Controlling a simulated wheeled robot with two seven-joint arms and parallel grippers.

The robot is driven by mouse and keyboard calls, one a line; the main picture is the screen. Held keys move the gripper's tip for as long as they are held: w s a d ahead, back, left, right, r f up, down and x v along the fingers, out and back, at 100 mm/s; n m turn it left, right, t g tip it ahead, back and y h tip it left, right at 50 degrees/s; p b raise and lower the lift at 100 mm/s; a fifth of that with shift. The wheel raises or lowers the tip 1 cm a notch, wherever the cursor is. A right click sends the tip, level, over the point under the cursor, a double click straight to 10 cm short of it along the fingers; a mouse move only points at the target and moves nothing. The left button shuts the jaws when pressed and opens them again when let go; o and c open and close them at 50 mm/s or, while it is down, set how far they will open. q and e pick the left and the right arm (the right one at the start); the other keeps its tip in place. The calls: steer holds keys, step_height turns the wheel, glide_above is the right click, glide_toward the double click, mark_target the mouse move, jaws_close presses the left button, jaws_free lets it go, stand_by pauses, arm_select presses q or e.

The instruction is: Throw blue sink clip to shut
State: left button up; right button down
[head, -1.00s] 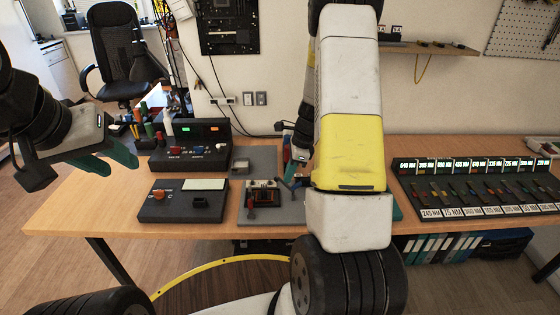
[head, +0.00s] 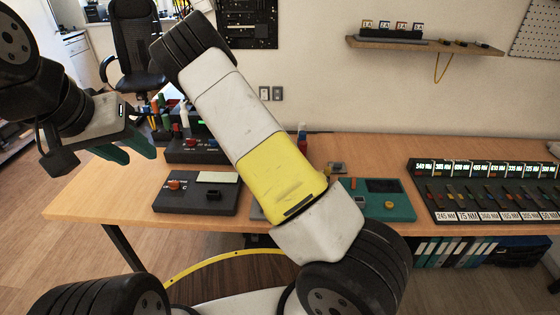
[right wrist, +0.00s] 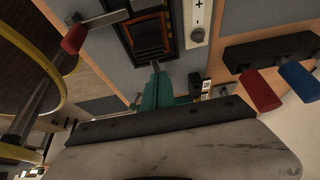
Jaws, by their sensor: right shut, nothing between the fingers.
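A blue handle (right wrist: 298,82), which looks like the blue clip, sticks out from a black block (right wrist: 268,48) at the right of the right wrist view, beside a red handle (right wrist: 260,92). My right gripper (right wrist: 157,88) is shut and empty, its green fingertips close to a dark orange-framed unit (right wrist: 150,35) on a grey board. The blue handle is apart from the fingers, to their right. In the head view my right arm hides that gripper and most of the board. My left gripper (head: 124,150) is open and empty above the left end of the table.
Another red handle (right wrist: 75,38) is left of the framed unit. On the table (head: 85,205) are a black control box (head: 195,192), a teal box (head: 388,200) and a rack of labelled pieces (head: 480,190). A shelf (head: 425,46) is on the wall.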

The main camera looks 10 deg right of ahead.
steer(key=shift+a+f, duration=0.2)
steer(key=shift+f, duration=0.1)
steer(key=shift+d, duration=0.1)
stand_by(0.5)
